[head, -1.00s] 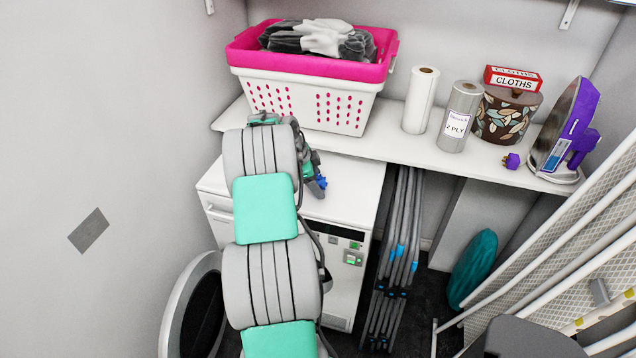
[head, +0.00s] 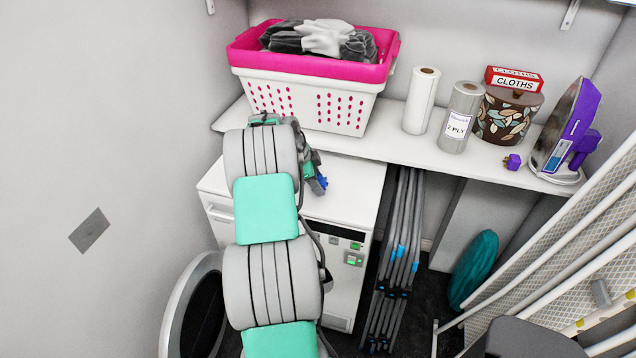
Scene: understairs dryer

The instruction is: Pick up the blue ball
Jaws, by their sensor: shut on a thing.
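My gripper (head: 317,178) is partly in view over the white top of the dryer, just right of my grey and green arm, which hides much of it. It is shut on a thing. A small patch of blue, the blue ball (head: 323,183) as far as I can tell, shows at its fingertips. Its round shape is too small and too covered to make out clearly. I cannot tell whether it touches the dryer top.
The white dryer (head: 345,200) has its round door (head: 180,310) open at lower left. Above it, a shelf (head: 400,150) holds a pink and white laundry basket (head: 310,95), rolls, a pot and an iron (head: 567,130). A folded airer (head: 395,260) stands right of the dryer.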

